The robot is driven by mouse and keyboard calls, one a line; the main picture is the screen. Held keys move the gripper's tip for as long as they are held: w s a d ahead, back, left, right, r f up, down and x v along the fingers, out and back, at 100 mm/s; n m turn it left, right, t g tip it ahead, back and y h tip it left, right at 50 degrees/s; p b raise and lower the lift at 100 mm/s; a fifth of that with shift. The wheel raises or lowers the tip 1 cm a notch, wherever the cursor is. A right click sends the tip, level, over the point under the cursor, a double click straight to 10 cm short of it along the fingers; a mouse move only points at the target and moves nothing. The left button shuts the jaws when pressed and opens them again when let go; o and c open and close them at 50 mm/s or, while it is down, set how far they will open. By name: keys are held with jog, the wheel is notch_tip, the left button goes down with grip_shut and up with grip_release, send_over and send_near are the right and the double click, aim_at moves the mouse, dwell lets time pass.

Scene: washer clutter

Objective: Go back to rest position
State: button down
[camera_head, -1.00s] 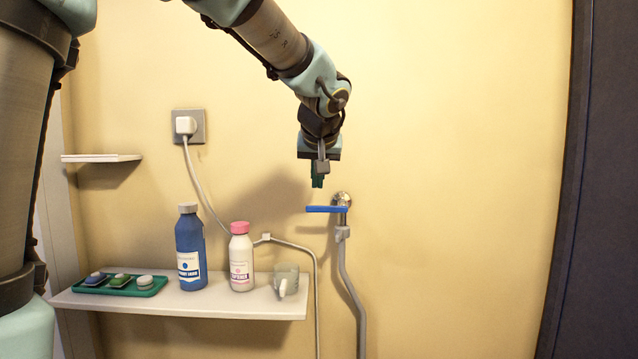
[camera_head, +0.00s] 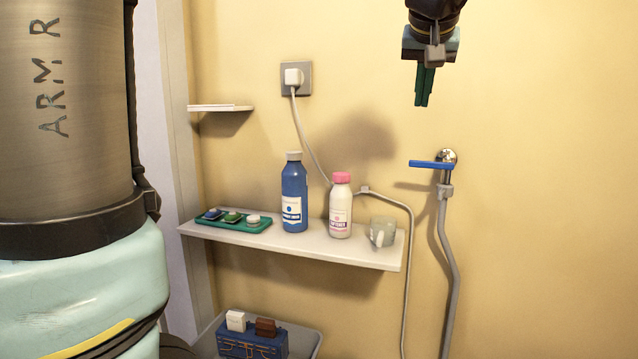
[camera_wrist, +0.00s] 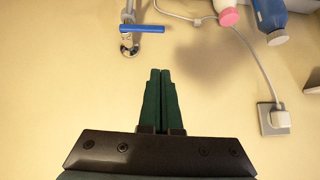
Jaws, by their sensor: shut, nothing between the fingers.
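My gripper (camera_head: 424,87) hangs at the top right of the head view, its green fingers pointing down and pressed together with nothing between them. In the wrist view its fingers (camera_wrist: 159,75) also lie side by side, closed and empty. The gripper is above the blue-handled water tap (camera_head: 432,164) on the yellow wall and apart from it. The tap's blue handle (camera_wrist: 142,29) shows at the top of the wrist view, beyond the fingertips.
A wall shelf (camera_head: 350,254) holds a blue bottle (camera_head: 294,195), a pink-capped bottle (camera_head: 340,208), a clear cup (camera_head: 382,232) and a green tray (camera_head: 235,226). A plug (camera_head: 293,77) sits in the wall socket. A grey bin (camera_head: 300,338) holding a blue box (camera_head: 252,343) is below.

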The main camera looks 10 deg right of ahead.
jog(key=w+a+f+n+g+y, duration=0.1)
jog(key=w+a+f+g, duration=0.1)
jog(key=a+f, duration=0.8)
jog(key=w+a+f+g+y, duration=0.1)
jog(key=a+f+g+y, duration=0.1)
jog(key=a+f, duration=0.8)
jog(key=s+a+f+n+g, duration=0.1)
jog(key=s+a+f, duration=0.3)
jog(key=a+f, duration=0.2)
jog(key=s+a+f+n+g, duration=0.1)
jog(key=s+a+f+n, duration=0.1)
jog(key=s+a+f, duration=0.3)
notch_tip(320, 180, down, 4)
jog(key=shift+a+f+g, duration=0.1)
jog(key=shift+a+g, duration=0.2)
jog(key=shift+a, duration=0.25)
